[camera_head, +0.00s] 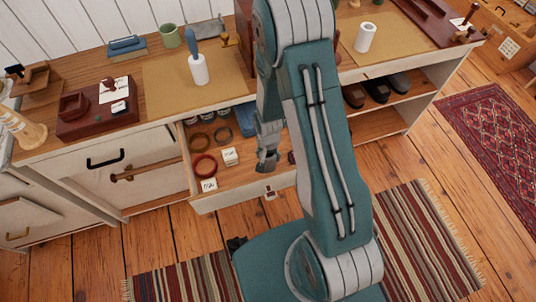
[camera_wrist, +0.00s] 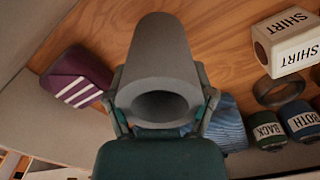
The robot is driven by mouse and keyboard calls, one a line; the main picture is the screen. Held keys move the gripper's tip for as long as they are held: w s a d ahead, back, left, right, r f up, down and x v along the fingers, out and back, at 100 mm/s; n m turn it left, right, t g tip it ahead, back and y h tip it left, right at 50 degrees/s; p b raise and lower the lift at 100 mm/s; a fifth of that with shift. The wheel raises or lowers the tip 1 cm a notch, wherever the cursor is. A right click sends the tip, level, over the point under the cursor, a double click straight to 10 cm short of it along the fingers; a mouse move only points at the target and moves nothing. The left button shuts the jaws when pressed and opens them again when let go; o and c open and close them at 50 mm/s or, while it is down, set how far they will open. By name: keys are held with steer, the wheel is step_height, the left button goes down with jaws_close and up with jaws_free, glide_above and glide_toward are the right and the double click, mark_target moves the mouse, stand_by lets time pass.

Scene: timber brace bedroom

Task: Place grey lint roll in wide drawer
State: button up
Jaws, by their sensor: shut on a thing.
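My gripper (camera_wrist: 162,98) is shut on the grey lint roll (camera_wrist: 160,48), a hollow grey cylinder with its open end towards the wrist camera. The wide drawer (camera_head: 240,198) is pulled out of the white cabinet. In the head view my gripper (camera_head: 266,160) is low over the drawer's right part. The wrist view shows the drawer's wooden floor (camera_wrist: 105,28) behind the roll. I cannot tell whether the roll touches that floor. In the head view the roll is hard to make out against my gripper.
The drawer's left part holds a red ring (camera_head: 204,165), white labelled boxes (camera_head: 230,156) and rolled items. A purple striped item (camera_wrist: 76,76) lies left of the roll, blue striped cloth (camera_wrist: 226,122) right. On the countertop stand a blue-handled white roller (camera_head: 198,70) and a white roll (camera_head: 366,37).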

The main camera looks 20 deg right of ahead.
steer(key=o, duration=1.1)
steer(key=shift+d, duration=0.15)
steer(key=shift+r, duration=0.35)
steer(key=s+r+n+t, duration=0.2)
steer(key=s+r+t, duration=0.1)
steer(key=r, duration=2.4)
steer(key=s+r+n+t, duration=0.2)
steer(key=s+r+n, duration=0.2)
steer(key=s+r, duration=0.7)
steer(key=shift+s+a+r+t, duration=0.25)
steer(key=shift+s+r+t, duration=0.05)
